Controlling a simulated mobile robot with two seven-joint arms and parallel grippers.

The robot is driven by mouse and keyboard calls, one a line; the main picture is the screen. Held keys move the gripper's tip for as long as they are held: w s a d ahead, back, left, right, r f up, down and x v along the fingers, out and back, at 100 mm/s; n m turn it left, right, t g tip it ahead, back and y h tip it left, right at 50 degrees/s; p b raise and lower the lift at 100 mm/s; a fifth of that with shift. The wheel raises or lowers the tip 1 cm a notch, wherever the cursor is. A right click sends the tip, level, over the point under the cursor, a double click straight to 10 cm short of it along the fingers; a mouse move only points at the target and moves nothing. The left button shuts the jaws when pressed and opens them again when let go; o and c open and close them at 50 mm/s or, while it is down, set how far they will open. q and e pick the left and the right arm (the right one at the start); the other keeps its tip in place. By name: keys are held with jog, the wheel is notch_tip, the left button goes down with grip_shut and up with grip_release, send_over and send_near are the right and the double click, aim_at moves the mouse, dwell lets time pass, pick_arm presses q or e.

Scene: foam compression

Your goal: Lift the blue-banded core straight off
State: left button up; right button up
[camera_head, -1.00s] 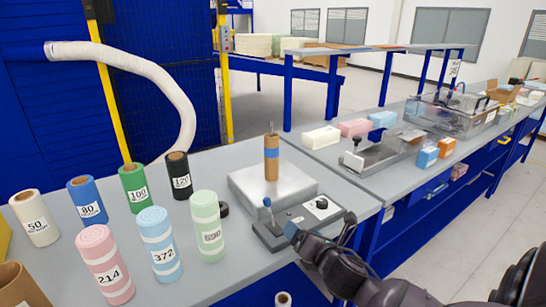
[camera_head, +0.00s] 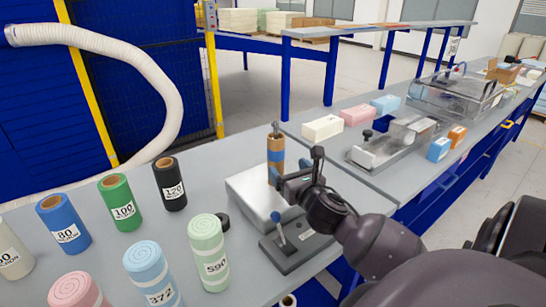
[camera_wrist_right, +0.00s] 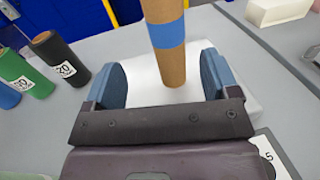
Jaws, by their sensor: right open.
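The blue-banded core (camera_head: 275,146) is a brown cardboard tube with a blue band, standing upright on a metal spindle above the silver block (camera_head: 250,191). In the right wrist view the core (camera_wrist_right: 166,62) stands between the fingers of my right gripper (camera_wrist_right: 164,85). The fingers are open, one on each side of the tube, with a visible gap on both sides. In the head view my right gripper (camera_head: 282,180) is at the core's lower part and partly hides it. My left gripper is not in view.
A lever control box (camera_head: 290,240) sits in front of the block. Several labelled rolls, among them a black one (camera_head: 169,184) and a green one (camera_head: 209,252), stand to the left. Foam blocks and a clamp fixture (camera_head: 392,142) lie on the bench to the right.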

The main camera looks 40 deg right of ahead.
aim_at(280, 156)
jog(key=x, duration=0.4)
jog(key=shift+d+x, duration=0.15)
jog(key=shift+x, duration=1.25)
jog(key=shift+d+x, duration=0.15)
jog(key=shift+x, duration=1.25)
jog(key=shift+s, duration=0.15)
jog(key=shift+c, duration=0.2)
jog(key=c, duration=1)
